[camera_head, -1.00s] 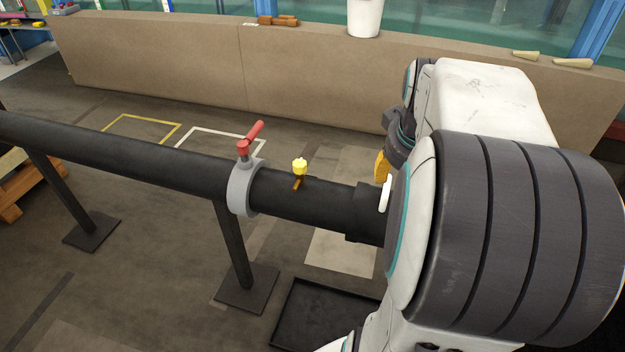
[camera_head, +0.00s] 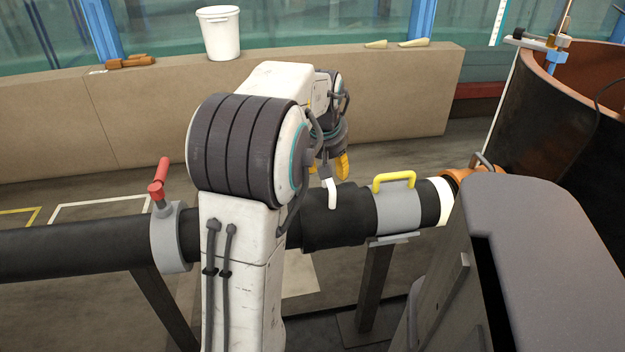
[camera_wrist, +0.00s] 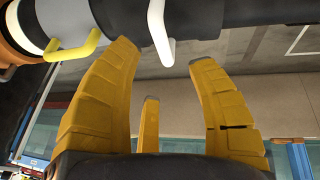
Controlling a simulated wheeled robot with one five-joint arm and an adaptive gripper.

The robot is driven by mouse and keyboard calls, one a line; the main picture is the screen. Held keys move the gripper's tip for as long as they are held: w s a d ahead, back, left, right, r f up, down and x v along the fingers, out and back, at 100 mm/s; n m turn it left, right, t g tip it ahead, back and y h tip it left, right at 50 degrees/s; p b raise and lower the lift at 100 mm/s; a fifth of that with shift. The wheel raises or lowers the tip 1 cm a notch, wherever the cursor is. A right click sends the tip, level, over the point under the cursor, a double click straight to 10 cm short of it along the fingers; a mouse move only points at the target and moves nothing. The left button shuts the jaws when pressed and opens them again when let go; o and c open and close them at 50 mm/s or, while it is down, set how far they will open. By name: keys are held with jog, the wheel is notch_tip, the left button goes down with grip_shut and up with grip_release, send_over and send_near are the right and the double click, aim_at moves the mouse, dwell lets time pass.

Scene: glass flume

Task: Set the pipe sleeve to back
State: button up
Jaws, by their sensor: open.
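A grey sleeve with a yellow handle (camera_head: 400,208) sits around the black pipe, right of centre in the head view. Just left of it is a thicker black section (camera_head: 345,222) with an upright white handle (camera_head: 331,193). I cannot tell for certain which is the pipe sleeve. The white handle (camera_wrist: 159,28) shows just beyond and between the fingertips, and the yellow handle (camera_wrist: 76,46) to the left.
A grey clamp with a red lever (camera_head: 168,235) rings the pipe at left. A white band (camera_head: 443,200) and an orange fitting (camera_head: 470,180) lie at right, before a curved dark tank (camera_head: 550,120). A low tan wall (camera_head: 220,115) carrying a white bucket (camera_head: 219,33) runs behind.

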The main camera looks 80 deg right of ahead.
jog(key=shift+b+x, duration=0.6)
jog(key=shift+x, duration=2.6)
grip_shut()
